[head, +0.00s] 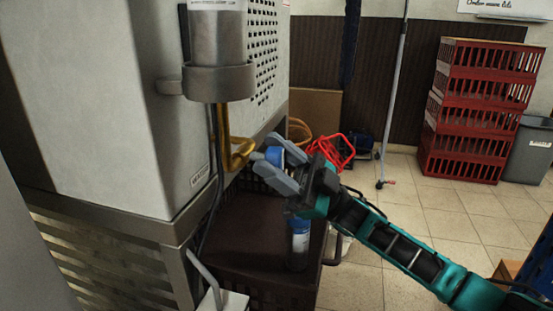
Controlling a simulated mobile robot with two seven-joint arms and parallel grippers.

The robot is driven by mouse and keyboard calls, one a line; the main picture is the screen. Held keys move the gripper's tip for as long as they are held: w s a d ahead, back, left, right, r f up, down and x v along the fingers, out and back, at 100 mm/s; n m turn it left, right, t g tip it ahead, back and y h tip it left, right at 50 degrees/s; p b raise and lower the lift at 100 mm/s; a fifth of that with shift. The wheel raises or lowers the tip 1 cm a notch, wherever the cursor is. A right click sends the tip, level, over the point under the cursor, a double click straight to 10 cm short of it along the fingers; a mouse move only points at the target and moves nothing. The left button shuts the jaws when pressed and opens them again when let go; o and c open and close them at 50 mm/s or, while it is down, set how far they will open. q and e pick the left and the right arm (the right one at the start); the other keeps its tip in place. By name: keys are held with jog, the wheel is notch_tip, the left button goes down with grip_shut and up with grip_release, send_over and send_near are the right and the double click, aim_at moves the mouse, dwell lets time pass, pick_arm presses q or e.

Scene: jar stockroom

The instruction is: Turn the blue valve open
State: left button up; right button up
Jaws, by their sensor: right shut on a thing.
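The blue valve (274,156) sits at the end of a brass pipe (231,152) that comes down from a grey cylinder in a holder on the pale machine. My right gripper (272,166) is shut on the blue valve, with a grey finger on either side of it. The fingers hide part of the valve, so how far it is turned cannot be told. My left gripper is not in view.
A jar with a blue lid (299,238) stands on a dark crate (240,235) below the gripper. The pale machine (100,100) fills the left. Red crates (480,105) are stacked at the back right, beside a grey bin (530,150). The tiled floor between is mostly clear.

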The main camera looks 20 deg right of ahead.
dwell(0.3)
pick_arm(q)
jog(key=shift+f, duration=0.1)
pick_arm(e)
jog(key=o, duration=1)
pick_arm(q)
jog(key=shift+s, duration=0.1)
pick_arm(e)
jog(key=v, duration=1.3)
pick_arm(q)
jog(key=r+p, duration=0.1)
jog(key=p, duration=0.1)
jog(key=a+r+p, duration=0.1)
jog(key=p, duration=0.1)
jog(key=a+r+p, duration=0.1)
jog(key=p, duration=0.1)
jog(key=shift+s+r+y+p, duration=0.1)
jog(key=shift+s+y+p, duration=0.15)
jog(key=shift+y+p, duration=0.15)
pick_arm(e)
jog(key=s+d+r, duration=0.5)
jog(key=d+r, duration=0.2)
jog(key=d, duration=0.1)
